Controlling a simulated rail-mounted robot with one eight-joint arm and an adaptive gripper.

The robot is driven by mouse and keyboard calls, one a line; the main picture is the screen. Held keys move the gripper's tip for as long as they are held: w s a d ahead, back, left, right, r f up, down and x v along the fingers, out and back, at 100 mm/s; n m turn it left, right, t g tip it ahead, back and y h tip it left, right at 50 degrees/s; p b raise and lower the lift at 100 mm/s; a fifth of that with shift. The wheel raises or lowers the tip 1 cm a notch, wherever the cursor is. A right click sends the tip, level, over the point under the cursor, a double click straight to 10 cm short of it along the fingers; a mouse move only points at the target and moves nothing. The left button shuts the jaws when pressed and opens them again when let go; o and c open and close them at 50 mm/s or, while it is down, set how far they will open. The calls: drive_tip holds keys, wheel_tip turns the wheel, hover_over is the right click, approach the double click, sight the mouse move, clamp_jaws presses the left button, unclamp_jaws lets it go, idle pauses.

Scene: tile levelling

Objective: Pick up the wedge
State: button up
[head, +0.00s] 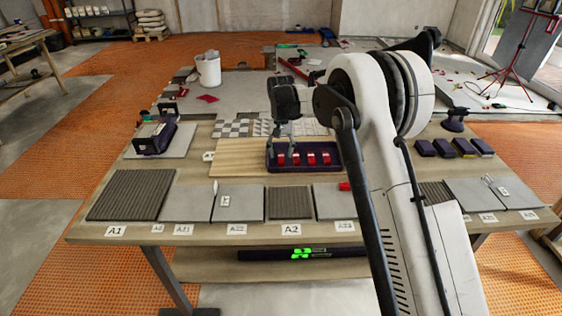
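Several red wedges stand in a row in a dark tray (304,167) at the middle of the workbench. The leftmost wedge (281,160) is right below my gripper (281,150), which points down over the left end of the tray. The other wedges, such as the rightmost one (327,159), are clear of the fingers. The fingertips are small and dark at this distance, and I cannot tell whether they touch the leftmost wedge or stand apart from it. Another red piece (344,186) lies on a grey tile, partly hidden by my arm.
Labelled grey and ribbed tiles (131,195) line the bench's front edge. A dark tool (155,137) sits on a tile at the left. Several dark blocks (446,148) and a suction cup (455,119) are at the right. A white bucket (208,70) stands behind. My arm hides the bench's right-centre.

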sight(281, 159)
wheel_tip(281, 159, down, 3)
drive_tip(key=c, duration=0.9)
drive_tip(key=shift+r, duration=0.2)
wheel_tip(281, 159, up, 4)
drive_tip(key=s+a+r, duration=0.2)
drive_tip(key=a, duration=0.1)
drive_tip(key=s+a+r+p, duration=0.1)
drive_tip(key=s+a+r, duration=0.1)
drive_tip(key=s, duration=0.1)
drive_tip(key=s+a+r, duration=0.2)
drive_tip(key=s+a, duration=0.1)
drive_tip(key=shift+a+r+p, duration=0.3)
drive_tip(key=shift+r+p, duration=0.05)
